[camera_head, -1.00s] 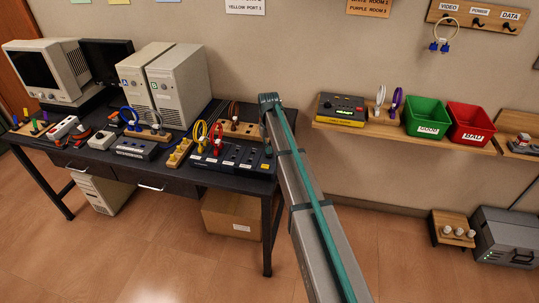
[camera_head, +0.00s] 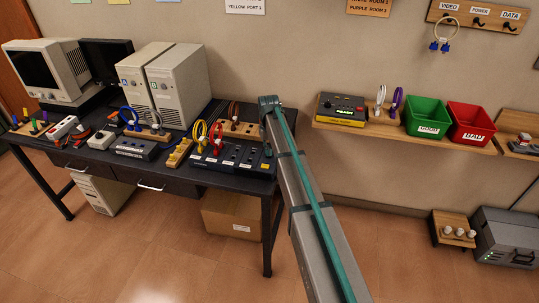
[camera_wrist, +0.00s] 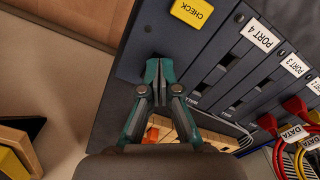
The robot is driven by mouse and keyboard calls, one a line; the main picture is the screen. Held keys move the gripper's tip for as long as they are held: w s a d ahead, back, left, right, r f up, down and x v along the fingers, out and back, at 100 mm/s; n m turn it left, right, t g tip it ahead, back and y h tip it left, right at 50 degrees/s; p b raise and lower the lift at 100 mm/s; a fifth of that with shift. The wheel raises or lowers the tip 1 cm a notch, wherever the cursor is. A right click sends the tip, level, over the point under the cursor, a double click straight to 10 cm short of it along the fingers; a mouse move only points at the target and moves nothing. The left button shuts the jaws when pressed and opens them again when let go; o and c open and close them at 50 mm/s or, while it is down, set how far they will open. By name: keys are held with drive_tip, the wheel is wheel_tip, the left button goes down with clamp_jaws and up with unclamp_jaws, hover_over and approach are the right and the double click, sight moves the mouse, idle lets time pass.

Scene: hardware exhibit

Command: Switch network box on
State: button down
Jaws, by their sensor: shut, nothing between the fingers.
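The network box (camera_head: 232,160) is a dark blue unit at the right end of the black desk in the head view. In the wrist view, the network box (camera_wrist: 215,50) fills the upper right, with PORT labels on its modules and a yellow CHECK label (camera_wrist: 191,12). My gripper (camera_wrist: 158,66) is shut and empty, its teal fingertips over the dark end panel beside the port modules. I cannot tell whether the tips touch it. A small orange part (camera_wrist: 152,133) shows between the finger links, partly hidden. My gripper is not clear in the head view.
Red plugs (camera_wrist: 294,105) with DATA tags and yellow cables sit at the wrist view's right. A wall shelf (camera_head: 400,135) with bins is at right.

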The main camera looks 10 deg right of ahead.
drive_tip(key=shift+f, duration=0.5)
drive_tip(key=shift+r, duration=0.1)
idle(0.3)
drive_tip(key=shift+r+p, duration=1.55)
drive_tip(key=shift+r, duration=1.9)
